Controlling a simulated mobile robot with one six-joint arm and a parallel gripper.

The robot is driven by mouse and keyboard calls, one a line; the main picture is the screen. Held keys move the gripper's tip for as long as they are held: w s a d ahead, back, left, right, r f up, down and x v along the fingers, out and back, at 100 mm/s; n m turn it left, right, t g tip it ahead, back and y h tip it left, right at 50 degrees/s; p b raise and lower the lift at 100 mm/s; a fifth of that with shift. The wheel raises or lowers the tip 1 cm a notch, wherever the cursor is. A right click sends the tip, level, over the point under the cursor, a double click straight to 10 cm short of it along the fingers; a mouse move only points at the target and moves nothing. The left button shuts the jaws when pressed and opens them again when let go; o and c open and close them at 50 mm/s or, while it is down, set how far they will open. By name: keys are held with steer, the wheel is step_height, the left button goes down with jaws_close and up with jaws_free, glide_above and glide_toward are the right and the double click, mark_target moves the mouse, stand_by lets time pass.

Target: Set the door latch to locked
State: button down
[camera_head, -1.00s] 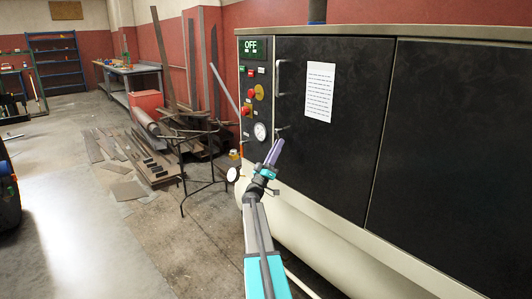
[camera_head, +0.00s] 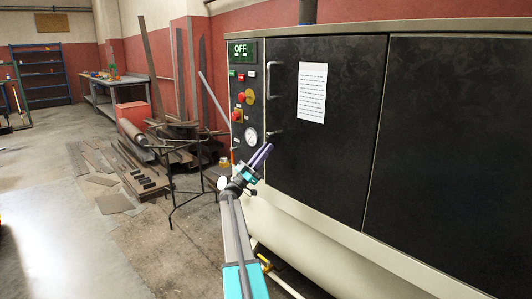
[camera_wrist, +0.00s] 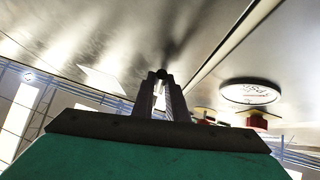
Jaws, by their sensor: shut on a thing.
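The black door (camera_head: 335,150) of the cabinet is closed in the head view. A vertical handle (camera_head: 269,82) is on its left side. The small door latch (camera_head: 276,131) sits below the handle, near the door's left edge. My gripper (camera_head: 266,148) reaches up from below, its purple fingers close to the latch. In the wrist view, my gripper (camera_wrist: 161,78) has its fingers together around a small dark piece at their tips, which looks like part of the latch. The fingers cover much of it, so its exact angle is unclear.
The control panel (camera_head: 244,100) left of the door has an OFF display, red buttons and a round gauge (camera_head: 250,136), which the wrist view also shows (camera_wrist: 250,93). A thin metal stand (camera_head: 170,175) and scrap metal lie left. Floor further left is clear.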

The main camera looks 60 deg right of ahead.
steer(key=c, duration=1.7)
jaws_free()
steer(key=shift+c, duration=0.2)
steer(key=shift+a+f, duration=0.1)
steer(key=p+v, duration=0.1)
steer(key=v, duration=1.2)
steer(key=shift+a+f, duration=0.15)
steer(key=shift+f, duration=0.05)
steer(key=shift+w, duration=0.15)
